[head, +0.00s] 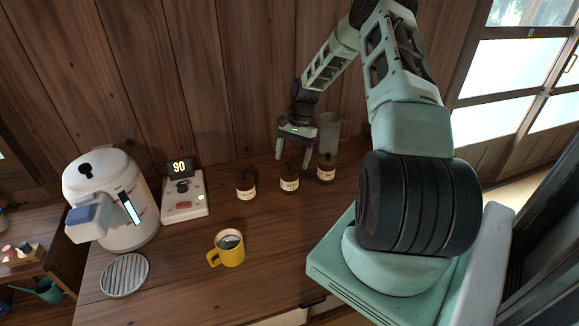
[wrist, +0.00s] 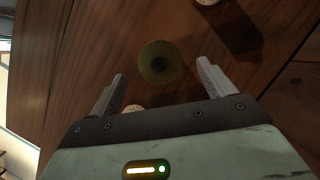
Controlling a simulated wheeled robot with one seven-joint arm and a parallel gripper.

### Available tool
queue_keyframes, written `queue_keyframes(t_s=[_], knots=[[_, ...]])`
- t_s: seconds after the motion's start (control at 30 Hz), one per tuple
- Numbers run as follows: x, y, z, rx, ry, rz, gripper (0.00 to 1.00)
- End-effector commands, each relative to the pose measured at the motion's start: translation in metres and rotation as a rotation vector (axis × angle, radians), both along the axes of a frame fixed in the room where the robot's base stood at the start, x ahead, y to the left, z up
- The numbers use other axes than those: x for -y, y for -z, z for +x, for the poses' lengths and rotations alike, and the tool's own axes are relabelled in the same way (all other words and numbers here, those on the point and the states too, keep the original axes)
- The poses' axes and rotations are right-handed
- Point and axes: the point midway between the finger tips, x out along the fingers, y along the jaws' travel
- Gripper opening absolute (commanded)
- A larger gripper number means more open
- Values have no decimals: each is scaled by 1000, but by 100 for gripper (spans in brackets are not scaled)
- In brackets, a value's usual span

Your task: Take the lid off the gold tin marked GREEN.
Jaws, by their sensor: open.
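Three small dark gold-brown tins with pale labels stand in a row on the wooden counter: a left tin (head: 246,188), a middle tin (head: 289,181) and a right tin (head: 326,170). The lettering is too small to read, so I cannot tell which is marked GREEN. My gripper (head: 293,163) points down, open and empty, just above the middle tin.
A clear jug (head: 329,130) stands close behind the right tin.

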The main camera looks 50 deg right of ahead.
Motion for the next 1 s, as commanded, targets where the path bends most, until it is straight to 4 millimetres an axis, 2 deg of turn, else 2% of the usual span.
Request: queue_keyframes(t_s=[0.2,0.43,0.47,0.6,0.63,1.0], knots=[[-9,19,-1,1,0,1,82],[-9,21,-1,0,0,0,82],[-9,21,-1,0,0,0,76],[-9,21,-1,0,0,0,37],[-9,21,-1,0,0,0,34],[-8,18,-1,1,0,-1,34]])
